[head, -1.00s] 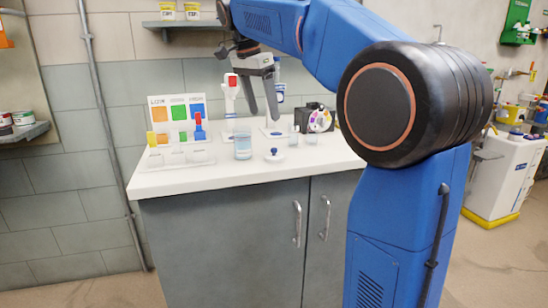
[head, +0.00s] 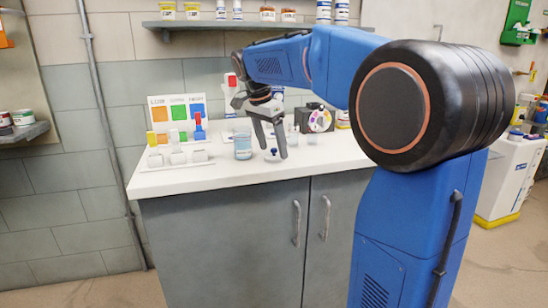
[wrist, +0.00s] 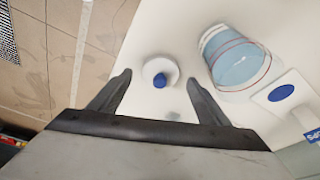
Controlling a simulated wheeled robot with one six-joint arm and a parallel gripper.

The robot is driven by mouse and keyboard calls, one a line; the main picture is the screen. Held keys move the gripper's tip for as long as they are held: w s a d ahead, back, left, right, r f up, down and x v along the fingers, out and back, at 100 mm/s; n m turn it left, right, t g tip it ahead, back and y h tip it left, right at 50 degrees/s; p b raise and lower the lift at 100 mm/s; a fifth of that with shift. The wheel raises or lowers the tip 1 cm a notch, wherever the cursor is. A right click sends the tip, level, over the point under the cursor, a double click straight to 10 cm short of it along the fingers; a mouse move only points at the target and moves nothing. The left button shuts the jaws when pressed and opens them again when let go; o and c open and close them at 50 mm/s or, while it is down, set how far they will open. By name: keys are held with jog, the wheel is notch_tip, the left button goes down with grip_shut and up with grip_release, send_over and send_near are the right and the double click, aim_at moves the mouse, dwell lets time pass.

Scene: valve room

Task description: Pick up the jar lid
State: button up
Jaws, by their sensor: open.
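The jar lid (head: 272,155) is a small white disc with a dark blue knob, lying on the white counter in the head view. In the wrist view the lid (wrist: 160,74) lies between and slightly beyond my fingertips, with its blue knob toward me. My gripper (head: 274,153) is open, pointing down, with its fingers around the lid's position in the head view. In the wrist view my gripper (wrist: 160,80) shows a finger on each side, apart from the lid. Nothing is held.
A glass of bluish liquid (head: 243,146) stands just left of the lid; it also shows in the wrist view (wrist: 235,60), close to one finger. A colour chart stand (head: 178,120) is at the counter's left. A dark box with a colour wheel (head: 316,119) stands behind right.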

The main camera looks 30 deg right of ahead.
jog(key=shift+d+f, duration=0.15)
jog(key=shift+f, duration=0.4)
jog(key=c, duration=1.1)
